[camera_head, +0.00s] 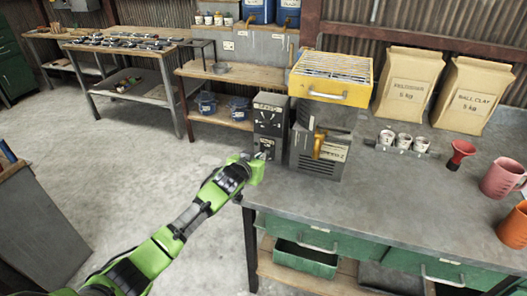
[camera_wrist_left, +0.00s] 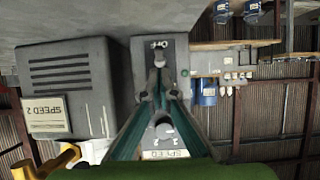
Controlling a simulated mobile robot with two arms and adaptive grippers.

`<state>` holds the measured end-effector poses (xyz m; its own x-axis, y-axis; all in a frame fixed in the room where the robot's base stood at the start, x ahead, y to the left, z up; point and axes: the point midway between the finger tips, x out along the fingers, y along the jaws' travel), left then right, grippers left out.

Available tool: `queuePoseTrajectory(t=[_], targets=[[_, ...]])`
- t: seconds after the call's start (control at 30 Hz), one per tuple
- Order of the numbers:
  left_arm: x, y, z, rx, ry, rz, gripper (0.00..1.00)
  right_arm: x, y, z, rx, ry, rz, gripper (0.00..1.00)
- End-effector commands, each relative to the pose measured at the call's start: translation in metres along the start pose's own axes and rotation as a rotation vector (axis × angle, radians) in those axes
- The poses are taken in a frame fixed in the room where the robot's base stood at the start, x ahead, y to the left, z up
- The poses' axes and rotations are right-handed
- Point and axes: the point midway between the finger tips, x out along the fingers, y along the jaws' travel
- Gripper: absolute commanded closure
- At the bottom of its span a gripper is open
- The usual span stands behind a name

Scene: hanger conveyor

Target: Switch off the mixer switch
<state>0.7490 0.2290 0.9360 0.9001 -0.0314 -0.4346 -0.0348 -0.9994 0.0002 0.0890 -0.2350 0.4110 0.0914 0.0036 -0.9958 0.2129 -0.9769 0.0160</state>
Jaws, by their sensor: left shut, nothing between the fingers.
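The mixer is a grey machine on the workbench, with a vented housing (camera_head: 318,165) bearing a "SPEED 2" label and a yellow handle (camera_head: 318,143). A narrow dark control box (camera_head: 270,118) with a label stands on its left. In the left wrist view, seen upside down, the box's panel shows a small grey switch (camera_wrist_left: 159,57) near a light marking, and a dial (camera_wrist_left: 162,130) between the fingers. My left gripper (camera_head: 262,157) is shut and empty, at the control box's lower front. Its fingertips (camera_wrist_left: 158,85) overlap the panel close to the switch; contact cannot be told. My right gripper is out of view.
A yellow tray (camera_head: 333,94) sits on top of the machine. Several small cups (camera_head: 403,142), a red funnel (camera_head: 461,155), a pink mug (camera_head: 502,179) and two paper sacks (camera_head: 409,85) stand to the right. The bench front (camera_head: 390,215) is bare.

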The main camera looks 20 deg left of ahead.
Motion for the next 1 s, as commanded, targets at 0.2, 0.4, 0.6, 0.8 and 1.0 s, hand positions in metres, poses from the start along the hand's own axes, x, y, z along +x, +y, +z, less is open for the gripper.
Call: queuePoseTrajectory(t=[0.2,0.4,0.6,0.8,1.0], targets=[[-0.02,0.0,0.001,0.0,-0.002,0.0,1.0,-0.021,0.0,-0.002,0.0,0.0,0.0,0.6],[-0.035,0.0,0.004,-0.001,-0.002,0.0,1.0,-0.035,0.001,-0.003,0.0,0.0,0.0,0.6],[-0.044,0.0,0.007,0.0,0.0,-0.001,1.0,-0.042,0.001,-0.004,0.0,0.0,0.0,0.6],[-0.044,0.0,0.008,0.0,0.001,-0.001,1.0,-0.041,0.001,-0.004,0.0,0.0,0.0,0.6],[-0.044,0.0,0.008,0.0,0.0,-0.001,1.0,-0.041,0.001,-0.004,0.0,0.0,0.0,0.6]])
